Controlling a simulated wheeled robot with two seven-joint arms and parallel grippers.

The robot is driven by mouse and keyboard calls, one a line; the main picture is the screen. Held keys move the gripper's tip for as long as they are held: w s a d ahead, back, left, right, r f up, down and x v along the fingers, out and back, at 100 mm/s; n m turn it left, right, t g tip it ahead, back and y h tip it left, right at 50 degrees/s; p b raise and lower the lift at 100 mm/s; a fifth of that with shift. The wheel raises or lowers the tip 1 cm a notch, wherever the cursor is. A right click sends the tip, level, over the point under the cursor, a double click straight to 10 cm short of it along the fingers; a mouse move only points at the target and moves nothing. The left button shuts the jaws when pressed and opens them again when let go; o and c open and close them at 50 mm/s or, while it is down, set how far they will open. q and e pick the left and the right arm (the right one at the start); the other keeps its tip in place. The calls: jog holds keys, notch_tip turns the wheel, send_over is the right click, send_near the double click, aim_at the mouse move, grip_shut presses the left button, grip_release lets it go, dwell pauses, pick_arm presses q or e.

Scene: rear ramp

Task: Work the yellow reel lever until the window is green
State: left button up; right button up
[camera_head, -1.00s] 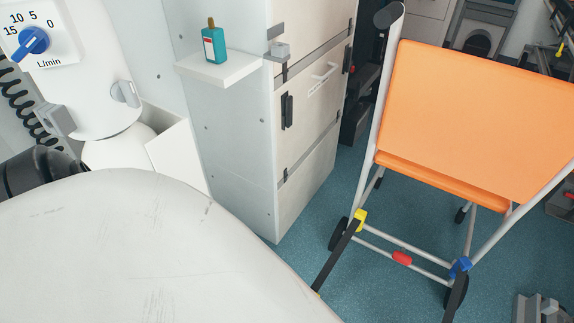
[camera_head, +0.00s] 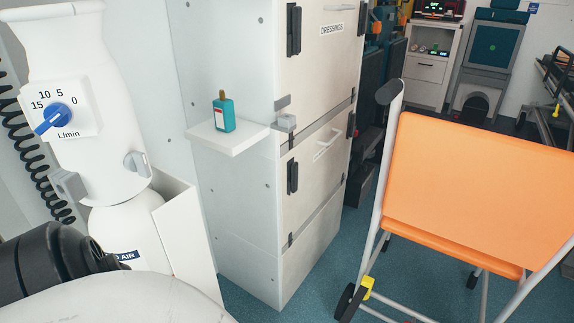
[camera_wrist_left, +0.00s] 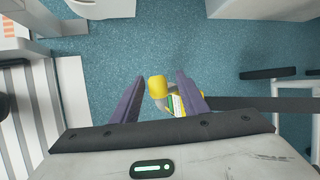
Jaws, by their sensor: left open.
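In the left wrist view a yellow lever (camera_wrist_left: 157,86) with a rounded end stands between the fingers of my left gripper (camera_wrist_left: 160,75). The gripper is open, with one dark purple finger on each side of the lever; I cannot tell whether either touches it. Just below the lever is a yellow body (camera_wrist_left: 185,100) with a small white and green patch (camera_wrist_left: 174,105), partly hidden by the right finger. I cannot tell whether that patch is the window. A dark strap or bar (camera_wrist_left: 265,103) runs right from there. My right gripper is in neither view.
In the head view an orange-seated chair (camera_head: 470,190) with a yellow clip (camera_head: 367,287) stands at right. A white cabinet (camera_head: 313,170) and a shelf with a teal bottle (camera_head: 223,112) are in the middle. A flow dial (camera_head: 56,117) is at left. Blue-green floor (camera_head: 350,240) shows between.

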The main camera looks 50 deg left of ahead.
pick_arm(q)
notch_tip(320, 180, up, 8)
jog(key=p, duration=0.5)
jog(key=shift+r, duration=0.65)
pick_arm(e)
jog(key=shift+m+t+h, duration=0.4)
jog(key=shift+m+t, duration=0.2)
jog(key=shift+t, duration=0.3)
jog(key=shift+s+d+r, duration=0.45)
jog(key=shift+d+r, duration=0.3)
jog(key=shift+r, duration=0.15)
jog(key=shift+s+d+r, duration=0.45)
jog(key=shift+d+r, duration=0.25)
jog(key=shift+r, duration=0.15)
